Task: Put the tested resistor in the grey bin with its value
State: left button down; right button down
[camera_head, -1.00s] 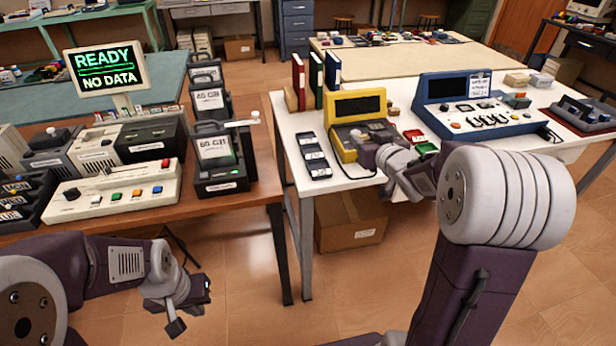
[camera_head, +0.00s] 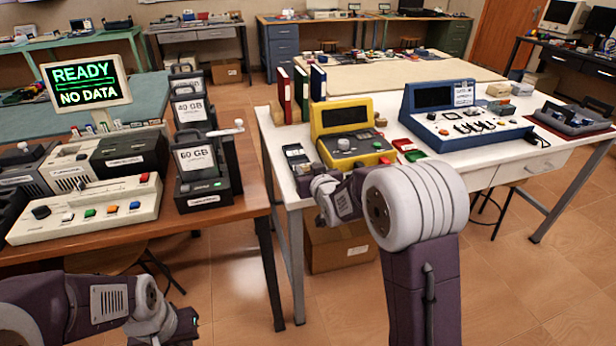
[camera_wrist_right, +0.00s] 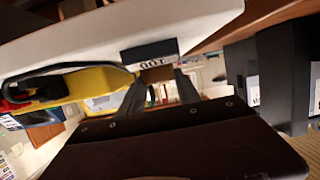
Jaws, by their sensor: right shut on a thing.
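My right gripper (camera_head: 312,176) is low at the left front edge of the white table (camera_head: 268,128), by the small dark grey bins (camera_head: 295,153). My wrist and gripper hide part of the bin row. In the right wrist view its two fingers (camera_wrist_right: 158,90) are close around a small brownish thing (camera_wrist_right: 157,73), which I cannot identify surely as the resistor. Just beyond it is a dark bin front with an upside-down "100" label (camera_wrist_right: 148,52). The yellow tester (camera_head: 350,135) stands right of the bins.
The blue instrument (camera_head: 460,118) stands right of the yellow tester, with small red and green boxes (camera_head: 408,147) between. Red, green and blue binders (camera_head: 300,92) stand behind. The wooden table (camera_head: 240,205) with drive docks (camera_head: 203,165) is left, across a gap.

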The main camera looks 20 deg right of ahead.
jog(key=shift+f, duration=0.75)
jog(key=shift+r, duration=0.15)
pick_arm(q)
jog(key=shift+f, duration=0.25)
jog(key=shift+f, duration=0.15)
